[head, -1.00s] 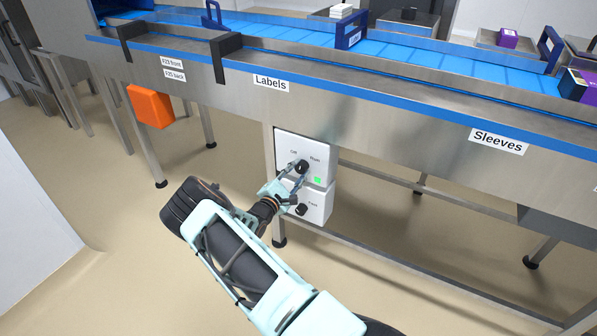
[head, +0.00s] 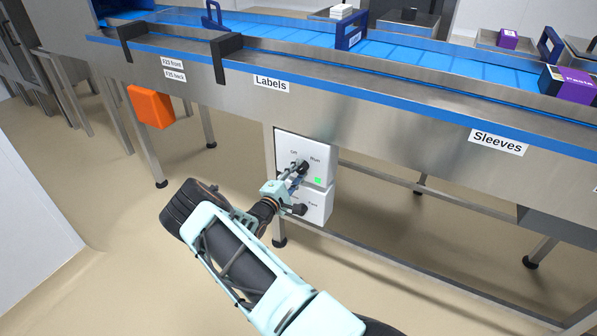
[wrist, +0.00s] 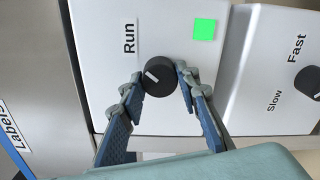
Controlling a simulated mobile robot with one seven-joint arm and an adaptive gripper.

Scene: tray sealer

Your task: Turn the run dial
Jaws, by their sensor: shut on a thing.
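The run dial is a round black knob (head: 303,166) on the white control box (head: 318,152) under the conveyor. In the wrist view the dial (wrist: 158,74) has a white mark that points to the upper left, roughly towards the "Run" label (wrist: 129,38). My gripper (wrist: 157,82) has one finger on each side of the dial and is shut on it. In the head view my gripper (head: 297,173) partly covers the dial and the box. The "Off" label shows only in the head view. A green square (wrist: 204,30) is lit beside the dial.
A second black dial (wrist: 308,82), labelled Slow and Fast, sits on the box (head: 318,206) just below. The steel conveyor edge with its "Labels" sign (head: 271,84) lies above. A table leg stands left of the boxes. A purple carton (head: 570,83) is on the belt.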

